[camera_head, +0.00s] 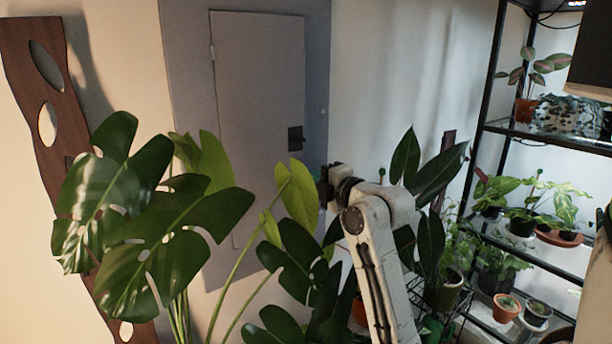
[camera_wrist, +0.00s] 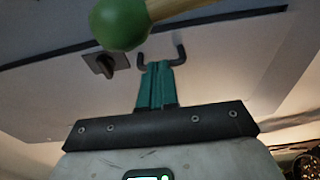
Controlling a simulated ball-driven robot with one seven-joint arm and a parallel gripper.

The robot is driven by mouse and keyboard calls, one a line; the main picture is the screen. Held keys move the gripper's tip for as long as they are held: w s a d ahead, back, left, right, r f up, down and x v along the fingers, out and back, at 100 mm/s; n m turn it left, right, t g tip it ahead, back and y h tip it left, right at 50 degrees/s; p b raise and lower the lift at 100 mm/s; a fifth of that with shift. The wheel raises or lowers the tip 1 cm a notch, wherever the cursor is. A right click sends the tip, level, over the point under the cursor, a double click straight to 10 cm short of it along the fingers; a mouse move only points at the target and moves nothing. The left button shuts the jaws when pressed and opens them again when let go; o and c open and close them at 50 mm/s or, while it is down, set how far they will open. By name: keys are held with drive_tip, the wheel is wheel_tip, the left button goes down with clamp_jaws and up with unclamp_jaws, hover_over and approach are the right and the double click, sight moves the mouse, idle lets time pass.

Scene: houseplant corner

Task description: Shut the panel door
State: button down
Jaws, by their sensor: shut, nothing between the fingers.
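The grey panel (camera_head: 190,80) is on the wall, its door (camera_head: 255,80) upright with a hinge at the left edge and a dark latch (camera_head: 296,138) near the right edge. Leaves hide part of its lower area. In the head view I cannot tell whether the door is flush or slightly ajar. My gripper (camera_head: 323,187) is right of and below the latch. In the wrist view its teal fingers (camera_wrist: 158,85) are together and empty, pointing at the pale panel surface. The latch (camera_wrist: 104,64) is left of the fingertips; a dark strip runs above it. Contact cannot be told.
A green ball on a wooden rod (camera_wrist: 122,24) is close to the wrist camera. Large monstera leaves (camera_head: 165,240) stand before the panel. A leafy plant (camera_head: 432,240) is right of my arm. A black shelf (camera_head: 480,130) with pots is farther right; a wavy wooden board (camera_head: 60,110) is left.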

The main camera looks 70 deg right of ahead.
drive_tip(key=shift+w, duration=0.1)
idle(0.3)
drive_tip(key=shift+w+d+f+b, duration=0.15)
drive_tip(key=shift+w+d+b, duration=0.25)
drive_tip(key=shift+d+b, duration=0.3)
drive_tip(key=shift+w+d+b, duration=0.2)
drive_tip(key=shift+w+b, duration=0.05)
drive_tip(key=shift+b, duration=0.15)
drive_tip(key=shift+w+d, duration=0.1)
drive_tip(key=shift+r, duration=0.3)
